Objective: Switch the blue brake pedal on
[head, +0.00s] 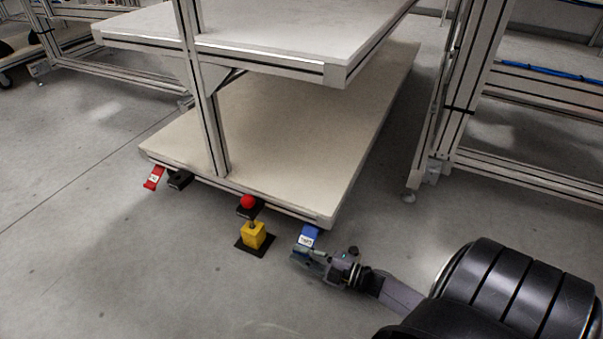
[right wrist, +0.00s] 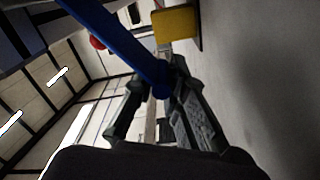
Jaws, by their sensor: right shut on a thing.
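The blue brake pedal (head: 308,235) with a white label hangs at the front right corner of the cart's lower shelf, low over the floor. In the right wrist view the pedal (right wrist: 118,38) is a blue bar running from the upper left down between my fingers. My right gripper (head: 302,257) is at the pedal's lower end in the head view. In the right wrist view the gripper (right wrist: 160,88) is shut on the pedal's end. The fingers hide part of that end. My left gripper is not in view.
The cart's lower shelf (head: 290,140) is bare. A red pedal (head: 154,178) hangs at its left front. A yellow block (head: 254,236) with a red ball (head: 248,202) above it stands left of the blue pedal. The floor in front is clear.

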